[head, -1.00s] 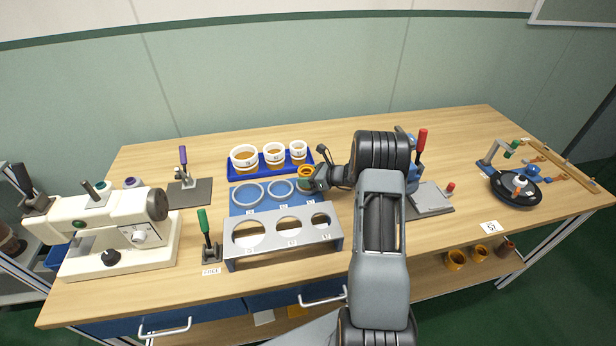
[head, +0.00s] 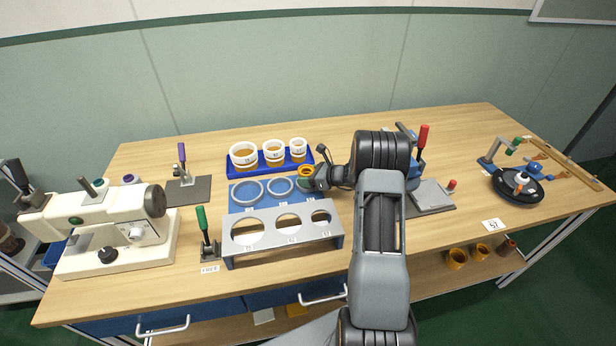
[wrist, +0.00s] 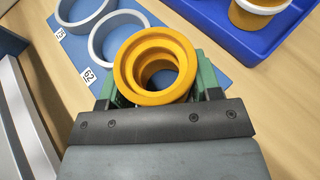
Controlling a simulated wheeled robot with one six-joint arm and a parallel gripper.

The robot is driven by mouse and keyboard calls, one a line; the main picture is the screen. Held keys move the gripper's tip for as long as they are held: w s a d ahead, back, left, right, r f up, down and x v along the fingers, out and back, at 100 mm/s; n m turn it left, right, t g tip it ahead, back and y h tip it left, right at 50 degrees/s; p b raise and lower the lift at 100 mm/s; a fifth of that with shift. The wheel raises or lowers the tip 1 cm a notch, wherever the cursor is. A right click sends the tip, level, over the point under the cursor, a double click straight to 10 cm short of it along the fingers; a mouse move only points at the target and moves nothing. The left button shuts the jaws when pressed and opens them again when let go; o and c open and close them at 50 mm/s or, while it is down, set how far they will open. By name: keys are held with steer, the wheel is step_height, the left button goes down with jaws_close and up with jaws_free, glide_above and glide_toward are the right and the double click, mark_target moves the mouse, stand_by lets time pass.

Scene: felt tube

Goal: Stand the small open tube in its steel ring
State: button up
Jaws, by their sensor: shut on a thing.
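My gripper (head: 314,182) is shut on a small orange open tube (head: 306,170), held upright over the right end of the blue mat. In the wrist view the same tube (wrist: 155,65) sits between the green finger pads with its open top facing the camera. The steel rack (head: 284,232) with three round holes, large to small from left to right, stands in front of the mat. The smallest ring hole (head: 321,218) is at the right. My gripper is behind and above the rack, apart from it. The tube's lower end is hidden.
Two pale rings (head: 247,193) lie on the blue mat (head: 235,209). A blue tray (head: 236,174) with three white-topped tubes stands behind. A green-handled clamp (head: 205,236) is left of the rack, and a red-handled clamp (head: 422,140) is to the right.

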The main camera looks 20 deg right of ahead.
stand_by(0.6)
steer(key=o, duration=1.3)
steer(key=shift+f, duration=0.1)
step_height(320, 180, up, 8)
steer(key=p, duration=0.4)
stand_by(0.4)
stand_by(0.4)
